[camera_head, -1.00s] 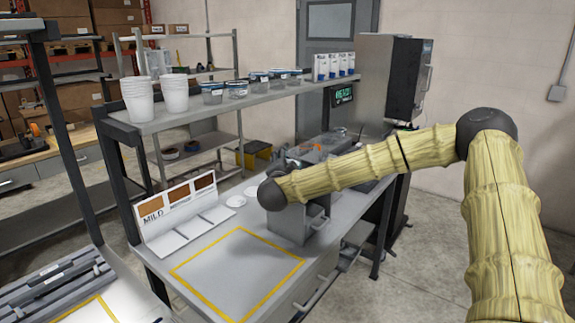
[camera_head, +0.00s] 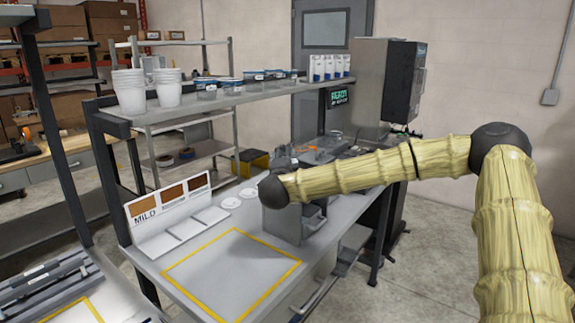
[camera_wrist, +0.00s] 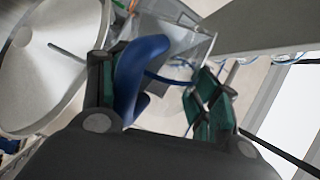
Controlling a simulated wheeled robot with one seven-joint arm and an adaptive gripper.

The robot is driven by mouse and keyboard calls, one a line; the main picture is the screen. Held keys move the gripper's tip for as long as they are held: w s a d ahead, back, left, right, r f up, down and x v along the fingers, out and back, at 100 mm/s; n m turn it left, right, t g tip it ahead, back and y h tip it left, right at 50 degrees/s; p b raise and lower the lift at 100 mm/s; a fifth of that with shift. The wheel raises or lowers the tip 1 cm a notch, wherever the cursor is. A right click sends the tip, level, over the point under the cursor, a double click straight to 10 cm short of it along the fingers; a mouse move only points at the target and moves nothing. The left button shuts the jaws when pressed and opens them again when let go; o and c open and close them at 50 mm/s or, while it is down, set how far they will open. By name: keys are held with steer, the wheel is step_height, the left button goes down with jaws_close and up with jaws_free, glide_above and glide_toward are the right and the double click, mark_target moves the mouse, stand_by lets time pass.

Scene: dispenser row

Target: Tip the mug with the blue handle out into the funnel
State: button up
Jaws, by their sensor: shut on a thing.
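The mug's blue handle (camera_wrist: 140,70) shows in the wrist view between the fingers of my gripper (camera_wrist: 155,80), close against the left finger. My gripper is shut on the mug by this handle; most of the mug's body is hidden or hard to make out. A wide, round, grey metal dish or cone (camera_wrist: 35,75), which looks like the funnel, fills the left of the wrist view beside the left finger. In the head view my arm's dark end hides the gripper and mug, over the grey metal box (camera_head: 285,224) on the bench.
The bench (camera_head: 165,255) has a clear yellow-outlined square (camera_head: 232,270) in front. A sample board marked MILD (camera_head: 165,212) stands to its left. The shelf (camera_head: 220,100) above holds white cups (camera_head: 128,92), lidded tubs and small packs. A tall machine (camera_head: 400,85) stands at the back right.

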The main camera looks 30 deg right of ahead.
steer(key=shift+s+d+f+m+b, duration=0.25)
steer(key=shift+m+b, duration=0.55)
steer(key=shift+b, duration=0.25)
steer(key=shift+s+d+m+b, duration=0.1)
steer(key=shift+d+m+b, duration=0.05)
steer(key=shift+m+b, duration=0.45)
steer(key=shift+s+d+r+m+b, duration=0.2)
steer(key=shift+m+b, duration=0.6)
steer(key=shift+b, duration=0.4)
steer(key=shift+s+d+r+m+b, duration=0.1)
steer(key=shift+s+d+m+b, duration=0.1)
steer(key=shift+m+b, duration=0.8)
